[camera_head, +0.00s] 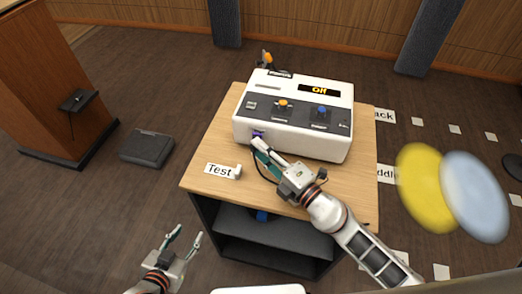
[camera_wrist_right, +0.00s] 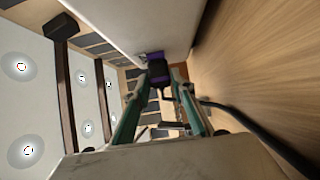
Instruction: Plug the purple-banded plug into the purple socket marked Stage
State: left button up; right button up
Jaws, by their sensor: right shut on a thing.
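The white console (camera_head: 330,143) stands on the wooden table, with a purple patch (camera_head: 257,134) low on its front left. My right gripper (camera_head: 259,149) is at that patch. In the right wrist view, its teal fingers are shut on a dark plug (camera_wrist_right: 160,76). Purple shows at the plug's far end (camera_wrist_right: 155,55), close against the console face. I cannot tell band from socket there, nor whether the plug is inside. The socket's marking is not readable. A black cable (camera_wrist_right: 262,128) trails beside the gripper. My left gripper (camera_head: 187,237) is open and empty, left of the table.
A label reading "Test" (camera_head: 220,170) lies on the table's front left, with a small white piece (camera_head: 238,172) by it. The table's right side (camera_head: 362,150) is clear.

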jog(key=shift+w+d+r, duration=0.1)
jog(key=shift+w, duration=0.1)
jog(key=o, duration=0.9)
jog(key=shift+c, duration=0.2)
jog(key=o, duration=0.3)
jog(key=shift+o, duration=0.2)
jog(key=shift+s, duration=0.1)
jog(key=v, duration=1.1)
jog(key=shift+s+d, duration=0.25)
jog(key=shift+s, duration=0.1)
jog(key=shift+d, duration=0.1)
